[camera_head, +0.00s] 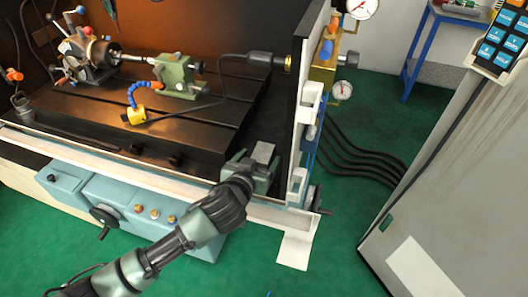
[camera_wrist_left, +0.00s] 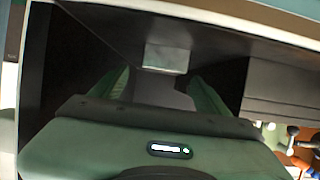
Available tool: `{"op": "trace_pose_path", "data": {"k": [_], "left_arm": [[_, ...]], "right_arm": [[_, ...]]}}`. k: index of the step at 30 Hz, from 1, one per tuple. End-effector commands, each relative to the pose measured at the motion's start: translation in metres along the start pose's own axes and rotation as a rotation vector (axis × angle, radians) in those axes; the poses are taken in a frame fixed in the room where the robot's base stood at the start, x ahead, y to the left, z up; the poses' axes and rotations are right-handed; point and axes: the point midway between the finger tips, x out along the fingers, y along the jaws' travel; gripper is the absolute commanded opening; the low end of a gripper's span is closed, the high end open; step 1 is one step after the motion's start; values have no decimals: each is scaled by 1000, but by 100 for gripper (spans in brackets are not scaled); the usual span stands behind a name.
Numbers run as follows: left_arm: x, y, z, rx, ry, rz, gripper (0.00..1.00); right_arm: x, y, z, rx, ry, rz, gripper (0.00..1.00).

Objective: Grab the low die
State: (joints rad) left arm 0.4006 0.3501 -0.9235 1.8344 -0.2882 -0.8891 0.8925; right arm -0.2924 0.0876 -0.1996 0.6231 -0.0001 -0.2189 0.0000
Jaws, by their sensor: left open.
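A small grey block (camera_head: 263,152), which I take to be the low die, stands at the right front corner of the machine bed. In the left wrist view its pale face (camera_wrist_left: 165,57) shows ahead, between the lines of the two green fingers. My left gripper (camera_head: 254,167) is at the block in the head view, with its fingers apart. In the left wrist view the gripper (camera_wrist_left: 163,88) is open, and I cannot tell whether either finger touches the block. The block's lower part is partly hidden by the gripper. My right gripper is not in view.
The dark slotted bed (camera_head: 190,110) carries an indexing chuck (camera_head: 90,55) and a green tailstock (camera_head: 176,76). A white-edged upright panel (camera_head: 300,110) stands close right of the gripper. A pale front rail (camera_head: 150,172) runs below. A grey cabinet (camera_head: 440,190) stands farther right.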

Motion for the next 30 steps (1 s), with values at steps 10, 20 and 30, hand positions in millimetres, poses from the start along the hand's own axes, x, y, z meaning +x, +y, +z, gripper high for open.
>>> {"op": "trace_pose_path", "data": {"k": [10, 20, 30], "left_arm": [[45, -3, 2, 2, 0, 0, 75], [52, -3, 3, 0, 0, 1, 75], [52, -3, 4, 0, -1, 0, 0]], "right_arm": [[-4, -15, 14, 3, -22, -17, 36], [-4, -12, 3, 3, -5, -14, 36], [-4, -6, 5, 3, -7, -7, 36]]}}
